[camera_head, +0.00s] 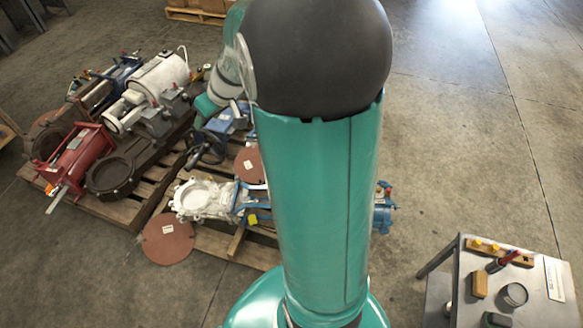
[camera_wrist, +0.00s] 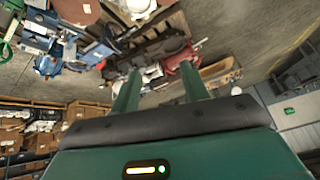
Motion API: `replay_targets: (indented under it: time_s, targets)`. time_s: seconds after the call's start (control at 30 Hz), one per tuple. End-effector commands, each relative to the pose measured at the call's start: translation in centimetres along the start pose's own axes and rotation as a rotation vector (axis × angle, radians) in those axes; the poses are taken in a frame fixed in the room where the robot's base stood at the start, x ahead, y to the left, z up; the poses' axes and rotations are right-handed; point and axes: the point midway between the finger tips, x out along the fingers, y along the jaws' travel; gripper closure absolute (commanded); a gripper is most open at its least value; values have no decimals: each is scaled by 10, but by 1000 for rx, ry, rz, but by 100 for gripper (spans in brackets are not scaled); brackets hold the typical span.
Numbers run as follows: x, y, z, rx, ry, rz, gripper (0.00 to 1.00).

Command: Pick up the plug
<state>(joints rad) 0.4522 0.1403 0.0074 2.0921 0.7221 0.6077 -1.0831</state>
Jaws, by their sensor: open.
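I cannot single out the plug for sure in either view. A small grey metal table (camera_head: 531,312) at the lower right of the head view carries small parts. They include a wooden strip with yellow knobs (camera_head: 485,245), a red-handled piece (camera_head: 509,257), a tan block (camera_head: 480,284) and a round dark-rimmed piece (camera_head: 514,295). My gripper (camera_wrist: 160,69) shows in the wrist view as two green fingers set apart, with nothing held between them. It points across the room at the pallet goods, well away from them. The table is not visible in the wrist view.
Wooden pallets (camera_head: 153,205) at the left of the head view bear valves, motors and pumps, including a red machine (camera_head: 78,158). A brown disc (camera_head: 167,239) lies at their edge. Concrete floor (camera_head: 450,130) is clear on the right. Shelves with boxes (camera_wrist: 22,128) show in the wrist view.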

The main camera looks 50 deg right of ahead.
Motion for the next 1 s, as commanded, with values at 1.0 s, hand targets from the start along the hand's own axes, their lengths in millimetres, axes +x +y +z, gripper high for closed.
replay_targets:
  time_s: [1.0]
  targets:
    - [264, 352, 362, 196, -137, 299, 55]
